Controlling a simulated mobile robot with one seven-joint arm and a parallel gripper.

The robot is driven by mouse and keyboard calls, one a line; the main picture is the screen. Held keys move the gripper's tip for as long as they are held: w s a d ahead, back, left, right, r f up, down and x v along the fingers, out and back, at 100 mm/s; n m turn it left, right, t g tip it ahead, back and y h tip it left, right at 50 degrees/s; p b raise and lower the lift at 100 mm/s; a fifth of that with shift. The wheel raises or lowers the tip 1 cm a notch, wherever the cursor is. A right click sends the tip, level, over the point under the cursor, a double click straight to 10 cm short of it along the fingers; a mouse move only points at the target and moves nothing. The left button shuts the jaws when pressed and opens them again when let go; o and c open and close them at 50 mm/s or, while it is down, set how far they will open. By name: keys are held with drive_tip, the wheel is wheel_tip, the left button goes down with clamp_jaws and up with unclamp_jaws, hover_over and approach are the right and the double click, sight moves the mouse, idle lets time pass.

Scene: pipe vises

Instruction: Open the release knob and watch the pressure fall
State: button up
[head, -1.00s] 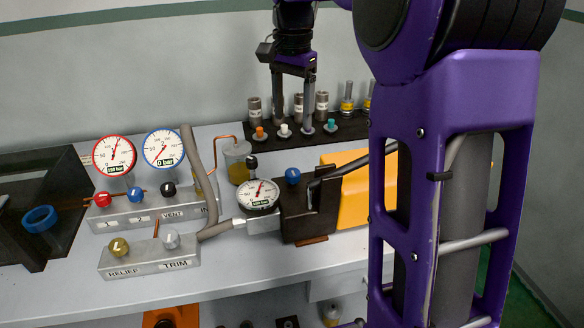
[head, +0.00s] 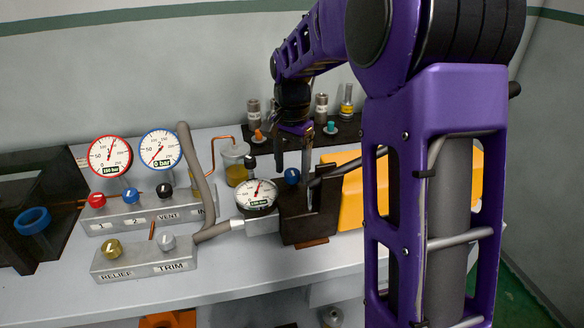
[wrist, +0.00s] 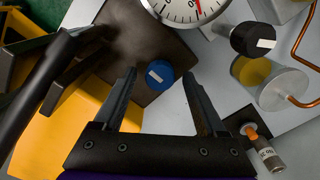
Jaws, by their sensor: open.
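A blue knob (head: 292,176) with a white mark sits on top of the dark hand-pump body (head: 309,212). My gripper (head: 293,160) is open and empty above it. In the wrist view, the blue knob (wrist: 159,74) shows between the two spread fingers, apart from both. The pump's round gauge (head: 257,195) has a red needle pointing near the top; its green readout is too small to read surely. A red-rimmed gauge (head: 110,156) reads about 160 bar, and a blue-rimmed gauge (head: 160,149) reads 0 bar. No label on the blue knob is legible.
A valve block (head: 147,211) and a relief/trim block (head: 145,258) are at left.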

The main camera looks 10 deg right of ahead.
clamp_jaws()
